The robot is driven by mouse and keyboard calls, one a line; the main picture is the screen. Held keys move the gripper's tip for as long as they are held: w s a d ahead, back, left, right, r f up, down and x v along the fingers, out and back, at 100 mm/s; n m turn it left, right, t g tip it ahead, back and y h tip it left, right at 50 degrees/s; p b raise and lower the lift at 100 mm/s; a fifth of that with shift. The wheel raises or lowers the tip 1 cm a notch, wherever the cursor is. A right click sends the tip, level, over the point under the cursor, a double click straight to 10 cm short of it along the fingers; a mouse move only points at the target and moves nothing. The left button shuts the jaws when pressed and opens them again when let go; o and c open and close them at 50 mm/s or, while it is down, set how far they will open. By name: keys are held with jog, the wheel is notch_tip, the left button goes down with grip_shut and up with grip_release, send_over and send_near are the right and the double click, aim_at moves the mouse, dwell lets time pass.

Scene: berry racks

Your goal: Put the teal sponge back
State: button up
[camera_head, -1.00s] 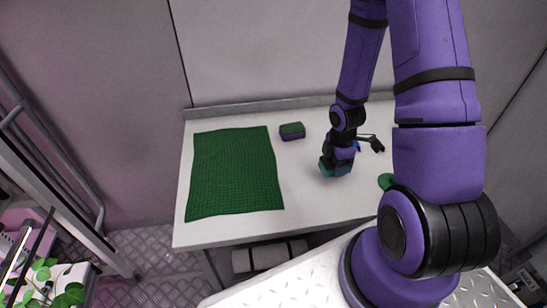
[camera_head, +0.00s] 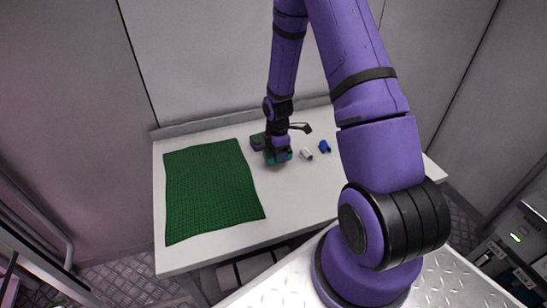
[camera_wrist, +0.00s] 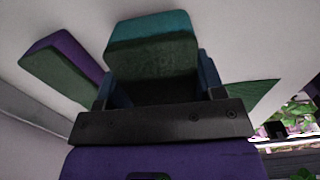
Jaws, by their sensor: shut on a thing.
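My gripper (camera_head: 277,153) is shut on the teal sponge (camera_head: 282,157), over the back of the white table near the wall. In the wrist view the sponge (camera_wrist: 150,27) sticks out past the fingers, with a teal side and a dark green face. A second sponge, purple and green (camera_head: 256,142), stands just left of it in the head view. It also shows at the left of the wrist view (camera_wrist: 62,68), with a narrow gap between the two. I cannot tell whether the teal sponge touches the tabletop.
A dark green mat (camera_head: 208,190) covers the left part of the white table (camera_head: 300,197). A small white cylinder (camera_head: 307,154) and a blue item (camera_head: 325,146) lie to the right of my gripper. A low ledge and wall stand behind.

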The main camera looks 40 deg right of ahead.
jog(key=shift+w+a, duration=0.1)
jog(key=shift+w, duration=0.75)
jog(key=shift+f, duration=1.8)
jog(key=shift+f, duration=0.15)
jog(key=o, duration=0.9)
